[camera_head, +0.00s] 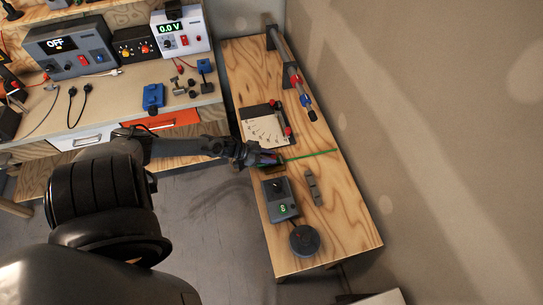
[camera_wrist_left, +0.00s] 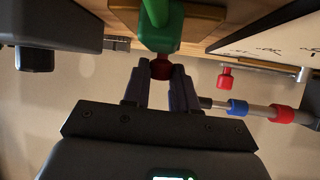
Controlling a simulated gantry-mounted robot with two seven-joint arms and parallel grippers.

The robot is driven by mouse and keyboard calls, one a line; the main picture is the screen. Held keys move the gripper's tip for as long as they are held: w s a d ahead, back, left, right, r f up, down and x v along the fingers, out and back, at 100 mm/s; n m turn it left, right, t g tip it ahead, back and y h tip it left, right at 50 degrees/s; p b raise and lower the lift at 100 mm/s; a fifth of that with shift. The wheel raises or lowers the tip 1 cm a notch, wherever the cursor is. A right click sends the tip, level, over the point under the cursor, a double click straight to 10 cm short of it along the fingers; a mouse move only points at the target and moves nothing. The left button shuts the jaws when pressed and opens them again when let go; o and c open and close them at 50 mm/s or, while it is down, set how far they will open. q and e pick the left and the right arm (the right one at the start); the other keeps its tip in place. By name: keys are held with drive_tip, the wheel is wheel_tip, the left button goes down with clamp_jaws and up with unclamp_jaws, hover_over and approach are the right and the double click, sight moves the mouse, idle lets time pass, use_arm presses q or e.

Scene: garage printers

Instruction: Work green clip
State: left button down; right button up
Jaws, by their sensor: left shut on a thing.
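My left gripper (camera_head: 268,158) reaches over the wooden bench from the left. In the left wrist view its two fingers (camera_wrist_left: 161,74) are closed on a dark red end piece (camera_wrist_left: 161,69) of a green clip (camera_wrist_left: 160,36). The clip's thick green body lies just beyond the fingertips, at the bench edge. In the head view a thin green line (camera_head: 312,155) runs right from the gripper across the bench, and the gripped part is largely hidden. My right gripper is not in view.
On the narrow wooden bench (camera_head: 345,235), a panel meter (camera_head: 268,133) lies behind the gripper. A grey box with a green digit (camera_head: 281,199), a grey bar (camera_head: 313,188) and a round dark knob (camera_head: 304,240) are in front. A wall stands close on the right.

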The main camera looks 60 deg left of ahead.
use_arm(q)
drive_tip(key=shift+s+f+t+b, duration=0.2)
drive_tip(key=shift+f+t+b, duration=0.1)
drive_tip(key=shift+t, duration=0.1)
drive_tip(key=shift+a, duration=0.1)
drive_tip(key=c, duration=0.9)
unclamp_jaws()
drive_tip(key=shift+s+r, duration=0.1)
drive_tip(key=shift+s+r, duration=0.1)
drive_tip(key=shift+s, duration=0.15)
drive_tip(key=p+v, duration=0.1)
drive_tip(key=v, duration=0.9)
drive_tip(key=shift+a, duration=0.15)
